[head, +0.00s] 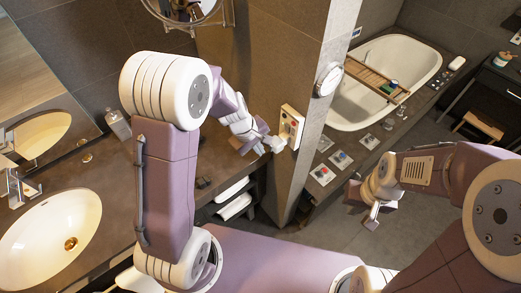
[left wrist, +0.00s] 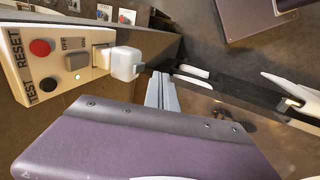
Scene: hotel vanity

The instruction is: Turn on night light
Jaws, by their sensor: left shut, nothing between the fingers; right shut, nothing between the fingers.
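A cream wall box (head: 290,127) is fixed to the side of the pillar. In the left wrist view, the box (left wrist: 98,36) carries a red RESET button (left wrist: 40,47), a dark TEST button (left wrist: 46,85), a grey switch (left wrist: 76,60) beside OFF and ON labels, and a small green light. A white rounded block (left wrist: 126,62), perhaps the night light, stands out from the box; whether it is lit I cannot tell. My left gripper (head: 262,142) is shut and empty, close to the box. Its fingers (left wrist: 161,92) are beside the block, apparently apart from it. My right gripper (head: 373,214) is shut and empty, right of the pillar.
The pillar (head: 285,65) stands between the vanity counter (head: 95,160) with its sink (head: 48,236) and the bathtub (head: 390,70). A bottle (head: 117,124) stands at the back of the counter. Folded towels (head: 235,207) lie on a shelf below. Several small panels lie along the tub ledge.

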